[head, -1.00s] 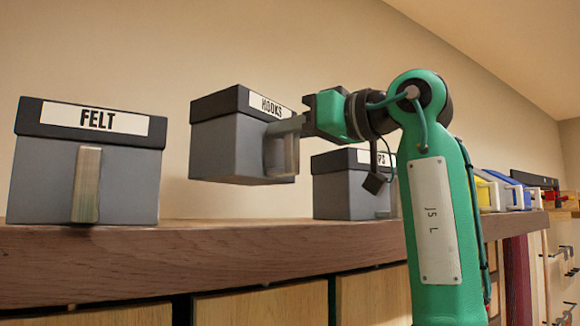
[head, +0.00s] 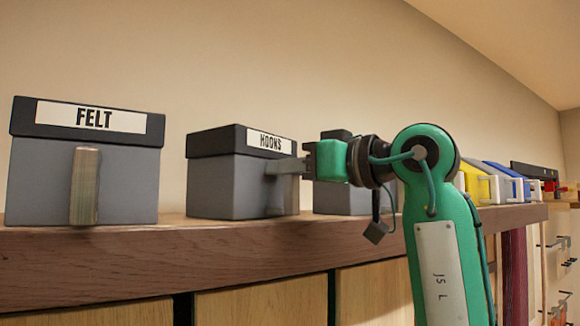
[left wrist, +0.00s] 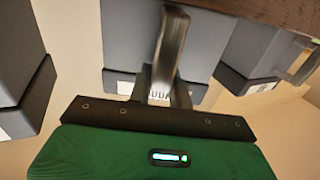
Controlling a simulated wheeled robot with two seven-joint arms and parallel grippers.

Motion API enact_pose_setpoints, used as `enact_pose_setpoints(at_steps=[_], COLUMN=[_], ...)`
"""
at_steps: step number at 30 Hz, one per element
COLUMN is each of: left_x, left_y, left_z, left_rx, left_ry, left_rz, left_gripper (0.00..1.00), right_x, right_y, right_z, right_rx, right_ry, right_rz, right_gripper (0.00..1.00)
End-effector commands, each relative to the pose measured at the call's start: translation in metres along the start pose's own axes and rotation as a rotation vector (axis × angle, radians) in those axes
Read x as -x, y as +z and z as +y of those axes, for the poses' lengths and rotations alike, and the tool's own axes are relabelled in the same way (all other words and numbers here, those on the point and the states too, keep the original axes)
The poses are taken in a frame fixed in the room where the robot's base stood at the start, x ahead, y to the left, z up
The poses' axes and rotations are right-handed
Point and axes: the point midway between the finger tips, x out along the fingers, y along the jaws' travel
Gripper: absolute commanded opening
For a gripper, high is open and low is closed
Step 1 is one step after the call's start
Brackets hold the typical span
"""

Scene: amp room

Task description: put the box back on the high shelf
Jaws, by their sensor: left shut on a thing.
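The grey HOOKS box (head: 228,185) has a dark lid, a white label and a front handle. It is upright at the shelf between two other boxes, its base level with the top of the wooden high shelf (head: 130,262); I cannot tell whether its full base bears on it. My left gripper (head: 302,166) is shut on its handle (head: 283,190). In the left wrist view, which is upside down, the gripper (left wrist: 163,88) holds the handle (left wrist: 170,45) in front of the box (left wrist: 130,38). My right gripper is not in view.
The grey FELT box (head: 40,180) stands to the left with a gap. Another grey box (head: 345,202) stands close to the right, partly hidden by my arm. Yellow (head: 472,180) and blue (head: 508,178) bins are farther right. The wall is behind.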

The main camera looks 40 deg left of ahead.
Motion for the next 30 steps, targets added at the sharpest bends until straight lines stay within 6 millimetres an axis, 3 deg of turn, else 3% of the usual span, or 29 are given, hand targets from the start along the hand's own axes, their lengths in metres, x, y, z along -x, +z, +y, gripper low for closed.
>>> enact_pose_setpoints(at_steps=[4,5,7,8,19,23,30], left_x=[0.000,0.000,0.000,0.000,0.002,0.022,0.075], left_y=[0.004,0.003,0.003,0.003,-0.001,0.003,0.003], left_z=[0.000,0.000,0.000,0.000,0.000,0.000,0.000], left_rx=[0.000,0.000,0.000,0.000,0.000,0.001,0.000], left_ry=[0.000,0.000,0.000,0.000,0.001,0.003,0.001], left_rz=[0.002,0.000,0.000,0.000,0.000,0.001,0.003], left_gripper=[0.00,0.26,0.40,0.42,0.42,0.42,0.42], right_x=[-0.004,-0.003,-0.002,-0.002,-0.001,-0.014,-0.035], right_y=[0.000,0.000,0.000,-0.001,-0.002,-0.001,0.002], right_z=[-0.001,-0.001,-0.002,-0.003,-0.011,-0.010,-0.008], right_rx=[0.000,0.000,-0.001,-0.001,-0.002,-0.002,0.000], right_ry=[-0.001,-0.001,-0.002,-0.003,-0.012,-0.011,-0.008], right_rz=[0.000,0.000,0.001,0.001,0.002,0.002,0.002], right_gripper=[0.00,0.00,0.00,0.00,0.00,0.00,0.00])
